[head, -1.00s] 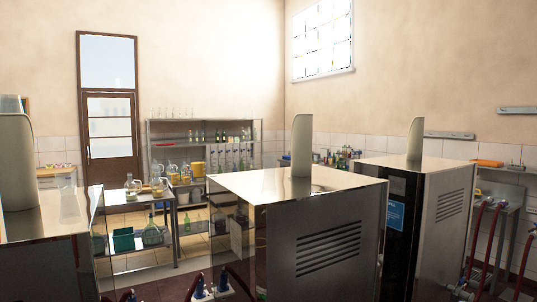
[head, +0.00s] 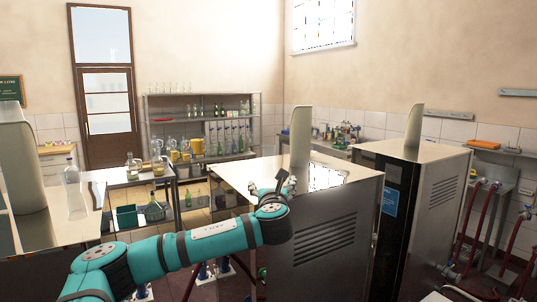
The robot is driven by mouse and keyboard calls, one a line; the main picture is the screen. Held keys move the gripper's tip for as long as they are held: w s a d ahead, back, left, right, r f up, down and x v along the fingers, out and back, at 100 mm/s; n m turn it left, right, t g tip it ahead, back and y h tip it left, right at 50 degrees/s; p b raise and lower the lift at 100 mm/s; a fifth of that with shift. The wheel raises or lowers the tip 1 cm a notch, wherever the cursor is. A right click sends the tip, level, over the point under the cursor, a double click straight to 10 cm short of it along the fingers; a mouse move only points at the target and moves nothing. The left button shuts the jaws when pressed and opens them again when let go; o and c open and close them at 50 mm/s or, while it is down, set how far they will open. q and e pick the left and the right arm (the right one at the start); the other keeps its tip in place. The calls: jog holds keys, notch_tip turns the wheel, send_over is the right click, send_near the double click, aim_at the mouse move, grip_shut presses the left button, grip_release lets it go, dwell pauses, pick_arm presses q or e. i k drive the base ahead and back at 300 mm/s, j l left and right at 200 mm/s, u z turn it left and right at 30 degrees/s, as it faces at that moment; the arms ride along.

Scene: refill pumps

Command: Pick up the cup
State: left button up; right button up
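A clear, see-through cup (head: 76,203) stands upright on the metal top of the machine at the far left, beside that machine's pale upright post. My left arm, teal and grey, reaches in from the lower left. Its gripper (head: 286,184) is in front of the middle machine's top, well to the right of the cup. The gripper is small and seen from behind, so I cannot tell whether its fingers are open or shut. My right gripper is not in view.
The left machine (head: 50,232), middle machine (head: 335,225) and right machine (head: 445,205) stand in a row, each with a pale post on top. A clear bottle (head: 70,172) is behind the cup. A side table (head: 130,176) and a shelf rack stand behind.

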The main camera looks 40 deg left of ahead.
aim_at(268, 151)
jog(key=i+j, duration=0.7)
jog(key=j, duration=0.1)
